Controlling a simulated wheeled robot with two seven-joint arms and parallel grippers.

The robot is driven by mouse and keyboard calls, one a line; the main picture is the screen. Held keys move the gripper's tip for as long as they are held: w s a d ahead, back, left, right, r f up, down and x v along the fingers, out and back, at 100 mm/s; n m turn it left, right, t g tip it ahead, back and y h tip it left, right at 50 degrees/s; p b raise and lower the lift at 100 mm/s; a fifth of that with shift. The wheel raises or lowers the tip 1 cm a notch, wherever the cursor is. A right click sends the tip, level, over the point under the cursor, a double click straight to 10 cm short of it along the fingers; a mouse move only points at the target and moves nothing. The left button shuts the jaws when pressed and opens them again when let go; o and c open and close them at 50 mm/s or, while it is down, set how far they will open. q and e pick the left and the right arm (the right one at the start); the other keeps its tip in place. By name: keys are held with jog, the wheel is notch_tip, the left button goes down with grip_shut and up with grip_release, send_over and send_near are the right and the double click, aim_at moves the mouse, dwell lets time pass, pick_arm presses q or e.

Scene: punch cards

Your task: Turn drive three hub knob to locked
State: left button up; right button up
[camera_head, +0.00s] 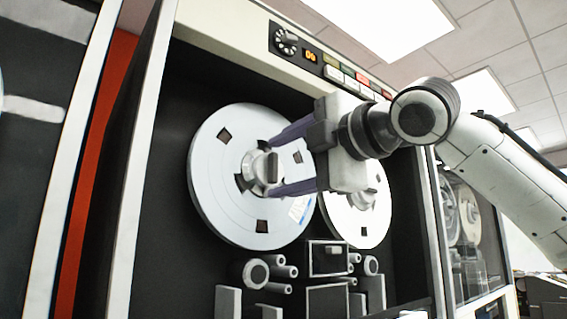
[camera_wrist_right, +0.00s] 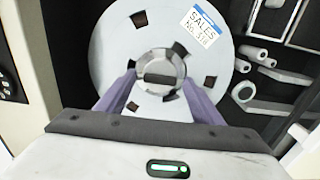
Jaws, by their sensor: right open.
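The tape drive's left reel (camera_head: 222,205) is a large white disc with dark square holes and a grey hub knob (camera_head: 263,171) at its centre. In the right wrist view the hub knob (camera_wrist_right: 158,76) shows as a ring with a dark bar across it, lying flat in that picture, and the reel (camera_wrist_right: 115,50) carries a "SALES" label. My right gripper (camera_head: 275,164) is open, its two purple fingers reaching to either side of the knob. I cannot tell whether they touch it. My left gripper is not in view.
A second white reel (camera_head: 350,222) sits to the right, partly behind my gripper. Tape guides and rollers (camera_head: 283,272) lie below the reels. A control panel (camera_head: 325,62) with a dial, an orange display and coloured buttons runs above. The cabinet frame (camera_head: 140,160) stands at the left.

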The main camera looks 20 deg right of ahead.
jog(key=c, duration=1)
jog(key=shift+c, duration=0.2)
